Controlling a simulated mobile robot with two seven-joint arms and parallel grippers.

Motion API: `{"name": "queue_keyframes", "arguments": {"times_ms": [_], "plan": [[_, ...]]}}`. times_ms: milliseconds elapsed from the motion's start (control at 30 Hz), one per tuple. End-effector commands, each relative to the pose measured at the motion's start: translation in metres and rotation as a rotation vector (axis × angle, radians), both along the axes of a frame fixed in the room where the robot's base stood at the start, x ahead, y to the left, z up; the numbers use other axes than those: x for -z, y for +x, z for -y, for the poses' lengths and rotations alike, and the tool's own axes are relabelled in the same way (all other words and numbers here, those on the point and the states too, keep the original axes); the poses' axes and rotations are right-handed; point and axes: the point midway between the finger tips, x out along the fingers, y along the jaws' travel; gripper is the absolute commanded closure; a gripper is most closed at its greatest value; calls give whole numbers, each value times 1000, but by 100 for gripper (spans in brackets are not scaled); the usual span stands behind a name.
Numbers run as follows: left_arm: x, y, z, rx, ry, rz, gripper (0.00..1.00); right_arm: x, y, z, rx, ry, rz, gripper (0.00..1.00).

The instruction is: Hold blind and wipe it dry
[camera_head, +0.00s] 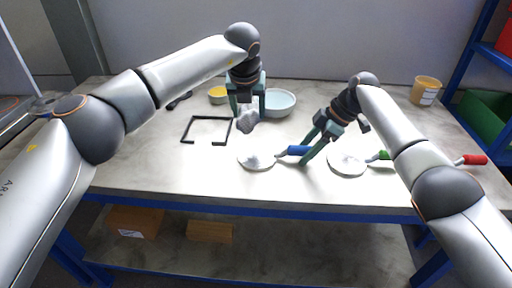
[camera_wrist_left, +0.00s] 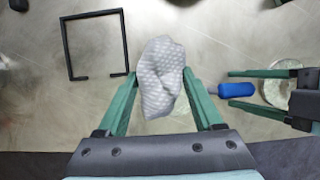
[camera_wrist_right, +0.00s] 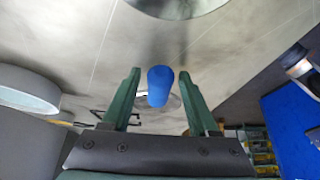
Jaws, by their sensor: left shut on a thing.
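The blind with the blue handle (camera_head: 298,150) has a pale round disc (camera_head: 257,160) lying on the table. My left gripper (camera_head: 248,106) is shut on a crumpled grey-white cloth (camera_head: 247,121), also seen in the left wrist view (camera_wrist_left: 161,78). It holds the cloth above the table, behind the disc. My right gripper (camera_head: 308,143) is open, its fingers on either side of the blue handle (camera_wrist_right: 160,86) with gaps showing.
A second pale disc (camera_head: 347,163) with a green handle (camera_head: 379,155) lies to the right; a red handle (camera_head: 470,160) lies further right. A black frame (camera_head: 207,117), a pale blue bowl (camera_head: 281,103), a yellow bowl (camera_head: 217,95) and a tan cup (camera_head: 426,91) stand around. The front left table is clear.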

Motion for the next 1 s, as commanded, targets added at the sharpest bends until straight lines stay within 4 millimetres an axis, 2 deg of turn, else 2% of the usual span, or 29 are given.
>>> {"name": "queue_keyframes", "arguments": {"times_ms": [100, 433, 567, 800, 1000], "plan": [[0, 0, 0, 0, 0, 0, 77, 0, 0, 0, 0, 0, 0, 28], [0, 0, 0, 0, 0, 0, 77, -6, 1, 4, 1, 0, 2, 28], [0, 0, 0, 0, 0, 0, 77, -25, 1, 13, 1, 1, 4, 28], [0, 0, 0, 0, 0, 0, 77, -71, 1, 38, 2, 0, 4, 28], [0, 0, 0, 0, 0, 0, 77, -97, 1, 53, 2, -1, 1, 28]]}}
